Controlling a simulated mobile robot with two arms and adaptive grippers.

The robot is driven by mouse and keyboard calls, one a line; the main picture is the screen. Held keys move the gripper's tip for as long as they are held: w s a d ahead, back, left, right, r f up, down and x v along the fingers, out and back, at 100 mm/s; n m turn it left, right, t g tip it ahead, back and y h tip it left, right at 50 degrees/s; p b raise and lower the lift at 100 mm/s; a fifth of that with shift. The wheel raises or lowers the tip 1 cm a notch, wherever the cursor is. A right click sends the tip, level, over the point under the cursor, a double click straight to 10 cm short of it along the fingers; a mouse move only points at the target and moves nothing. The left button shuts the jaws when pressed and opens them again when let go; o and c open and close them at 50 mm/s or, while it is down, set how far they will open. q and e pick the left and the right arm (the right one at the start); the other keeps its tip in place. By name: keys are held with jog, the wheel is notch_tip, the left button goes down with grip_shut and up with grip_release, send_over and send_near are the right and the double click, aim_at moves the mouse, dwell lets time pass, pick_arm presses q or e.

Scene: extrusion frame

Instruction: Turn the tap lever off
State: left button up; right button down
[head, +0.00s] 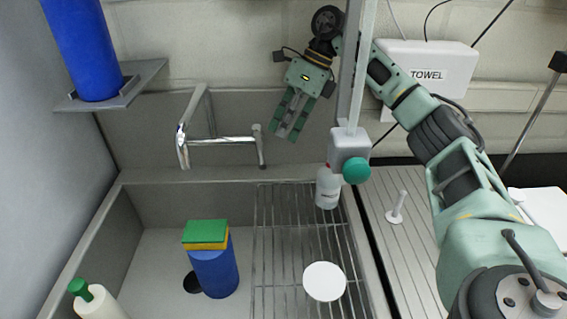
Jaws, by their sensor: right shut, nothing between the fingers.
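The chrome tap (182,143) stands at the back of the grey sink, with a tall bent spout. A horizontal bar runs right from it to a short upright piece, which looks like the tap lever (261,148). My right gripper (283,134) hangs just right of the lever, fingers pointing down and slightly left. Its fingers are shut with nothing between them. A small gap shows between fingers and lever in the picture; depth is hard to judge. My left gripper is not in view.
A grey post with a box and green knob (356,170) stands right of my gripper, in front of my right arm. A white bottle (327,188) and white disc (324,281) are on the wire rack (285,235). A blue cylinder (214,273) with sponges stands in the basin.

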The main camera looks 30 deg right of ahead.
aim_at(259, 147)
jog(key=s+d+r+n+t+y+b, duration=0.1)
jog(key=s+d+n+t+y+b, duration=0.15)
jog(key=d+n, duration=0.3)
pick_arm(q)
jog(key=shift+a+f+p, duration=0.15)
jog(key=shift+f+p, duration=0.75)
jog(key=shift+p, duration=0.05)
pick_arm(e)
jog(key=x, duration=1)
jog(key=shift+s+f+h, duration=0.15)
jog(key=shift+s+h, duration=0.15)
jog(key=shift+h, duration=0.15)
jog(key=shift+d, duration=0.15)
